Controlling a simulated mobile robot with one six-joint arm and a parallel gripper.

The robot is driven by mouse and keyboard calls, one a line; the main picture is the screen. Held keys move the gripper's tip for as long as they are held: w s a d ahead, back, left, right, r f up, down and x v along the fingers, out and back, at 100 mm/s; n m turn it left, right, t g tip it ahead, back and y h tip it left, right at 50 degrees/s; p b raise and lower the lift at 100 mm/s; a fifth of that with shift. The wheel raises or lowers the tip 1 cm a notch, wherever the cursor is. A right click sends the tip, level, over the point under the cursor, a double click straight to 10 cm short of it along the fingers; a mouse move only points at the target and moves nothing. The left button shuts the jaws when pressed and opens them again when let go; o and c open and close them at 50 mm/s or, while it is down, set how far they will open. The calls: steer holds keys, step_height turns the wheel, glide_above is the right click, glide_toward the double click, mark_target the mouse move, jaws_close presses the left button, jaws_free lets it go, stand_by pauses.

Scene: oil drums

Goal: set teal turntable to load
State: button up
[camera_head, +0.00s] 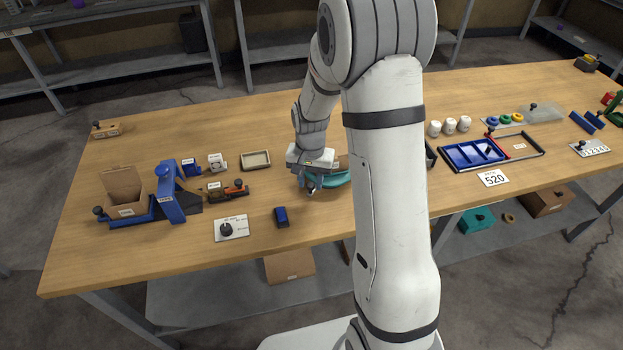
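The teal turntable (336,180) lies on the wooden table near the front middle, mostly hidden behind my gripper and arm. Only its teal edge shows, so its setting and any marks on it cannot be read. My gripper (312,189) is low over the table at the left side of the turntable, pointing down. It looks close to the teal edge, but I cannot tell whether it touches. The fingers are small and partly hidden, so their opening is unclear.
A cardboard box (124,191) stands at the left. A blue tray (472,154) and white cups (450,125) are at the right.

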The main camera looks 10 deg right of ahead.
jaws_close()
steer(key=shift+d, duration=0.15)
steer(key=shift+a, duration=0.2)
